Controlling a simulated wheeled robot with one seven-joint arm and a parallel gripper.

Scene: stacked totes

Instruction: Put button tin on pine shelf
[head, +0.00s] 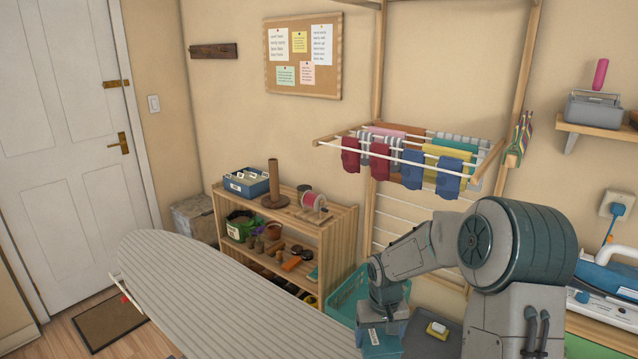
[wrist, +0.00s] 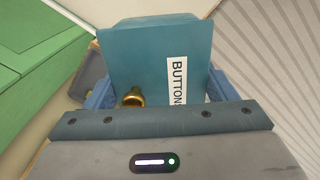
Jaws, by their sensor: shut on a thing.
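The button tin is a teal box with a white label reading BUTTONS and a brass knob. It fills the middle of the wrist view (wrist: 148,55) and shows low in the head view (head: 384,346). My gripper (wrist: 158,88) is shut on it, with one blue finger on each side. In the head view the gripper and tin are at the bottom, right of the ironing board's edge. The pine shelf (head: 290,212) stands against the wall, left of and beyond my gripper. Its top holds a blue card box (head: 246,184), a brown post (head: 273,187) and a ribbon spool (head: 312,201).
A striped ironing board (head: 200,290) lies in front of the shelf. A turquoise basket (head: 350,296) stands between the shelf and my arm. A drying rack (head: 420,160) with socks and cloths juts from the wall above. The shelf's lower boards hold pots and small items.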

